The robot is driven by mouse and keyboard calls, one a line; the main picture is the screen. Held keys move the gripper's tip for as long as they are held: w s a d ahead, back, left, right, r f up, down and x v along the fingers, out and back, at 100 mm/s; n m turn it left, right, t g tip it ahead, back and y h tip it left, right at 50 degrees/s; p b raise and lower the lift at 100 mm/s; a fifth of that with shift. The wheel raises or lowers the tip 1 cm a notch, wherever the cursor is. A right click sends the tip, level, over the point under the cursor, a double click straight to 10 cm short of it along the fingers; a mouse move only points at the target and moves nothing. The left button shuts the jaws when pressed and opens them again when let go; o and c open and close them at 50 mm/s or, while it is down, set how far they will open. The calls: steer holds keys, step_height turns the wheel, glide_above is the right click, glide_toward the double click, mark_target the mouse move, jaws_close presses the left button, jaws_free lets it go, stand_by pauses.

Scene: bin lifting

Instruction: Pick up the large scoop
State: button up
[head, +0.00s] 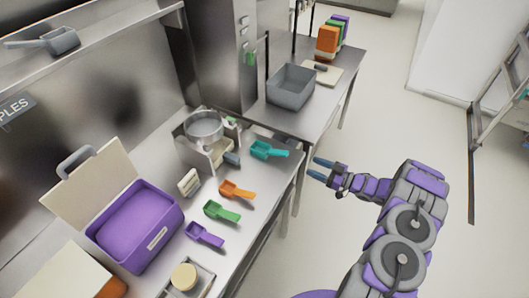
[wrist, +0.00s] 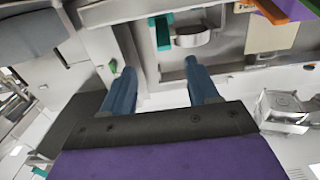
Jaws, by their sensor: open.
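Scoops of several colours lie on the steel counter (head: 228,262). The teal scoop (head: 266,150) looks the largest of these and lies near the counter's right edge, handle pointing right. A grey scoop (head: 58,41) rests on the upper shelf at the far left and also looks large. My gripper (head: 315,168) is open and empty, to the right of the teal scoop and apart from it, beyond the counter edge. In the wrist view, my gripper's two blue-grey fingers (wrist: 160,70) are spread, with the teal scoop (wrist: 162,33) showing beyond them.
Orange (head: 237,190), green (head: 222,211) and purple (head: 204,235) scoops lie in a row. A grey bin (head: 291,87) is on the farther table.

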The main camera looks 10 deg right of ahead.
steer(key=b, duration=0.2)
glide_toward(276, 151)
steer(key=x, duration=0.4)
steer(key=shift+w+a+f, duration=0.2)
steer(key=shift+w+f, duration=0.05)
steer(key=shift+w, duration=0.1)
steer(key=shift+b+x, duration=0.8)
steer(key=shift+x, duration=1.85)
steer(key=shift+s+a, duration=0.1)
steer(key=shift+c, duration=0.3)
steer(key=c, duration=0.9)
